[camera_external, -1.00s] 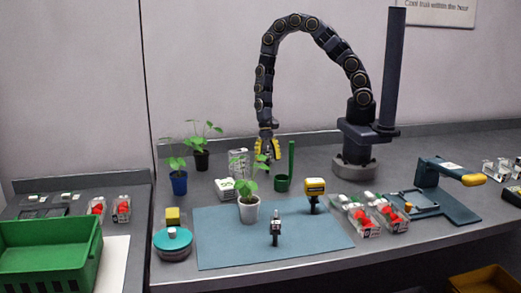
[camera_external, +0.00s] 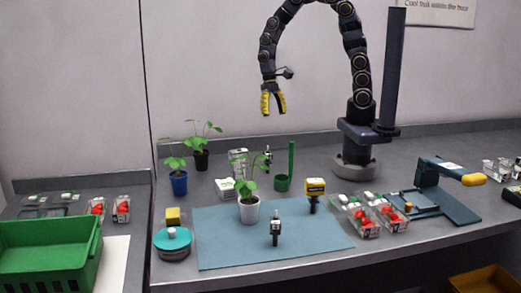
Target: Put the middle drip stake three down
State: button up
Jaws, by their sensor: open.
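No drip stake can be told for certain at this size. A small dark and pale upright item (camera_external: 267,154) stands behind the white-potted plant, partly hidden by its leaves. A green upright rod (camera_external: 291,157) rises from a small green cup (camera_external: 282,184) to its right. A clear container (camera_external: 238,163) stands left of the upright item. My gripper (camera_external: 274,113), with yellow fingers, is open and empty. It hangs pointing down, well above the bench behind these things.
A white-potted plant (camera_external: 249,211), a dark upright tool (camera_external: 276,229) and a yellow-headed device (camera_external: 314,194) stand on the blue mat (camera_external: 222,248). Berry boxes (camera_external: 362,222) lie to the right. A green crate (camera_external: 48,262) is at the left. The mat's front is clear.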

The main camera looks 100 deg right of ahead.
jog(key=s+a+r+n+h, duration=0.2)
jog(key=s+a+r+n, duration=0.1)
jog(key=s+r+n, duration=0.2)
jog(key=s+a+r+n+h, duration=0.2)
jog(key=s+r+n, duration=0.3)
jog(key=s+n, duration=0.4)
jog(key=shift+s+a+r+g, duration=0.4)
jog(key=shift+s+a, duration=0.1)
jog(key=shift+s, duration=0.65)
jog(key=shift+a+f, duration=0.15)
jog(key=shift+f, duration=0.05)
dwell(0.4)
jog(key=o, duration=0.9)
jog(key=w+a+r+t+y, duration=0.1)
jog(key=w+a, duration=0.2)
jog(key=w, duration=0.4)
jog(key=w+a+r+t+y, duration=0.1)
jog(key=w+a, duration=0.3)
jog(key=w, duration=0.4)
jog(key=w+a+t+y, duration=0.1)
jog(key=w+a+t, duration=0.1)
jog(key=w, duration=0.6)
jog(key=shift+w+a+r+y, duration=0.1)
jog(key=shift+a+r+y, duration=0.1)
jog(key=shift+a, duration=0.25)
jog(key=shift+a+r+y, duration=0.2)
jog(key=shift+a, duration=0.2)
jog(key=shift+o, duration=0.2)
jog(key=x, duration=1)
